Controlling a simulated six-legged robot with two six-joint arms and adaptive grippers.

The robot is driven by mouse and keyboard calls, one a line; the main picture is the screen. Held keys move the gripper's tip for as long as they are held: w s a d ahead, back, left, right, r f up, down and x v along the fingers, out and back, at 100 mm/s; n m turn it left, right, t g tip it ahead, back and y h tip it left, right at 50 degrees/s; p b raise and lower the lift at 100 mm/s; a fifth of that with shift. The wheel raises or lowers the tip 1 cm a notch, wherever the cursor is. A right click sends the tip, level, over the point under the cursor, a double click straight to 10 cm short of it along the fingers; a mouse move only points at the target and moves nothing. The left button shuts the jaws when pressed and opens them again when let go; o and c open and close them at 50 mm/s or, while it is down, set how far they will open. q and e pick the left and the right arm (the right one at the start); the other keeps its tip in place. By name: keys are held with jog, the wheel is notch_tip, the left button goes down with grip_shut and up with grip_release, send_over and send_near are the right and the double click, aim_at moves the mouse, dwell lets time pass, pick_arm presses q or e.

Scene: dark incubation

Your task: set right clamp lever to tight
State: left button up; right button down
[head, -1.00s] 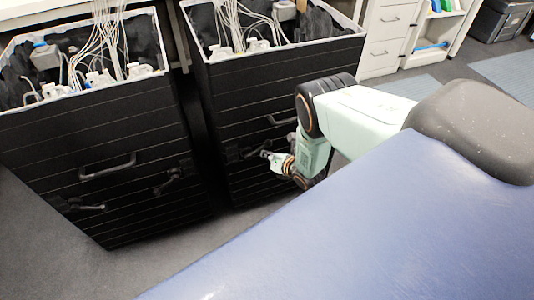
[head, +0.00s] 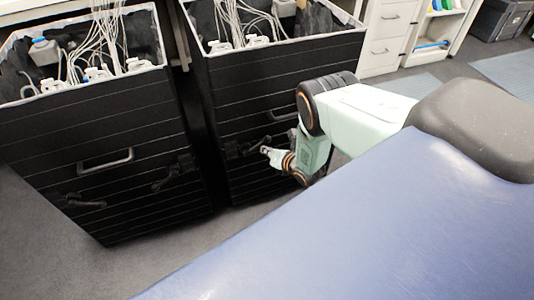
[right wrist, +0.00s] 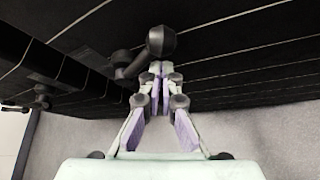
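Two black boxes with thin pale lines stand side by side in the head view. On the front of the right box (head: 217,100), a dark clamp lever (head: 250,147) sticks out to the right from its pivot at the left side. In the right wrist view this lever ends in a round black knob (right wrist: 161,41). My right gripper (head: 266,151) is at the lever's free end. In the right wrist view its fingertips (right wrist: 161,70) are together just short of the knob; I see nothing between them, and contact is unclear. My left gripper is not in view.
The left box (head: 60,130) carries a handle (head: 106,161) and two dark levers, one at left (head: 88,203) and one at right (head: 170,179). Both boxes are open on top, with white cables inside. A narrow gap separates them. Grey floor (head: 40,230) lies in front.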

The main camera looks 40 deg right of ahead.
jog(key=s+a+r+p, duration=0.1)
jog(key=s+a+p, duration=0.2)
jog(key=s, duration=0.6)
jog(key=shift+s+r+p, duration=0.15)
jog(key=shift+r+p, duration=0.1)
jog(key=shift+p, duration=0.3)
jog(key=shift+a, duration=0.1)
